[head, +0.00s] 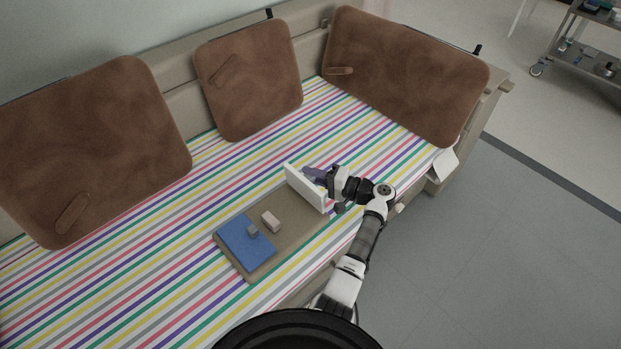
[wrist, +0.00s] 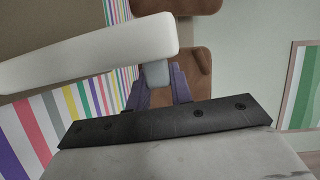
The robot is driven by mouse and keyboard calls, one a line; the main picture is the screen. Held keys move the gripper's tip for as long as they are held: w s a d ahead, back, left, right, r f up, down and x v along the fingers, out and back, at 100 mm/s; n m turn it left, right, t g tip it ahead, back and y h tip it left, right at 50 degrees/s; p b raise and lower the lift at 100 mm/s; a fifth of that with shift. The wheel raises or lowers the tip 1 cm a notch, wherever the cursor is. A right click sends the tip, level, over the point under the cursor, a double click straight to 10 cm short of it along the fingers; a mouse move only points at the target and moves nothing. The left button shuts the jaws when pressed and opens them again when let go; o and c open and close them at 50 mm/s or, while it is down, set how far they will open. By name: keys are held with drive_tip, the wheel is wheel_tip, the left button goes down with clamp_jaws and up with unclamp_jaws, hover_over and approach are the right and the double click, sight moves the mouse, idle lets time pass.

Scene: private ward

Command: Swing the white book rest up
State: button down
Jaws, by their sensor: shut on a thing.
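The white book rest (head: 303,189) is a flat panel standing steeply raised at the right end of a grey-brown board (head: 297,222) on the bed. My gripper (head: 314,175) is at the panel's far right side, with its purple fingers close to it. In the wrist view, the book rest (wrist: 85,52) crosses the upper left as a thick white slab. My gripper (wrist: 157,85) is shut there on a small pale grey tab (wrist: 157,73) beside the slab's end. The tab seems joined to the book rest, but the joint is partly hidden.
A blue panel (head: 243,250) with a small grey tab lies at the board's left end. A pale block (head: 271,221) sits mid-board. Brown cushions (head: 250,78) line the back of the striped bed (head: 120,270). Open floor (head: 480,260) is at right.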

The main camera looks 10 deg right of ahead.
drive_tip(key=shift+d+f, duration=0.25)
drive_tip(key=shift+d, duration=0.05)
drive_tip(key=c, duration=1.2)
unclamp_jaws()
drive_tip(key=shift+w, duration=0.1)
drive_tip(key=shift+c, duration=0.2)
drive_tip(key=b+v, duration=0.2)
drive_tip(key=v, duration=1.1)
drive_tip(key=shift+s+d, duration=0.3)
